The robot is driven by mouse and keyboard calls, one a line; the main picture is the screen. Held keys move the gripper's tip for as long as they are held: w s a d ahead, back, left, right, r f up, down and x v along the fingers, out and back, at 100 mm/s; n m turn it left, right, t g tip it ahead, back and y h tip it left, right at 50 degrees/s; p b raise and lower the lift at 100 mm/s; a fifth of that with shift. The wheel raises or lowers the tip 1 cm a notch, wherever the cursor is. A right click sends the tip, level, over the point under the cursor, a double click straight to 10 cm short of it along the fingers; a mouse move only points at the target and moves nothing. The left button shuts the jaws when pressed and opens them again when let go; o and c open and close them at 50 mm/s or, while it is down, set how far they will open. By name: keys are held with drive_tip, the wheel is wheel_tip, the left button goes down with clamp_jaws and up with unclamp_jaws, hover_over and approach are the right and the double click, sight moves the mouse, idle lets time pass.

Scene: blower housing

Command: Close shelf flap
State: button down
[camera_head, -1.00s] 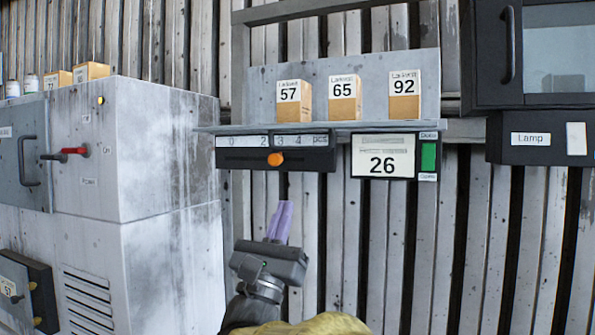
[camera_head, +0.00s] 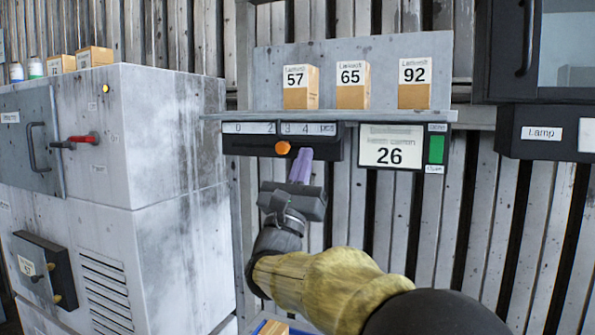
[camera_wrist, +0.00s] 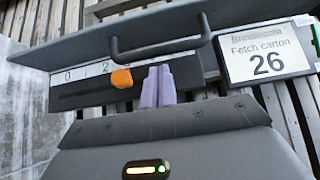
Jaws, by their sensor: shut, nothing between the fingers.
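The shelf flap (camera_head: 400,116) is a thin grey plate standing out roughly level beneath the cartons; I see it nearly edge-on in the head view. In the wrist view the flap (camera_wrist: 240,15) shows from below, with a dark bar handle (camera_wrist: 160,48) on its underside. My gripper (camera_head: 302,151) is shut and empty, its purple fingers pointing up below the flap, in front of the slider panel. In the wrist view the fingertips (camera_wrist: 158,70) appear just below the handle. Whether they touch anything is unclear.
Cartons 57 (camera_head: 300,88), 65 (camera_head: 352,87) and 92 (camera_head: 414,84) stand on the shelf. Below it are a slider panel with an orange knob (camera_head: 282,148) and a "Fetch carton 26" display (camera_head: 390,147). A grey cabinet (camera_head: 165,150) stands left, a dark Lamp unit (camera_head: 545,132) right.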

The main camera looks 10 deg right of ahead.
drive_tip(key=shift+w+d+r, duration=0.2)
drive_tip(key=shift+w+r, duration=0.1)
drive_tip(key=shift+r, duration=0.05)
drive_tip(key=shift+s+a, duration=0.1)
drive_tip(key=shift+s+a+r+g+y+b, duration=0.15)
drive_tip(key=shift+s+g+y+b, duration=0.2)
drive_tip(key=shift+b, duration=0.35)
drive_tip(key=shift+w, duration=0.1)
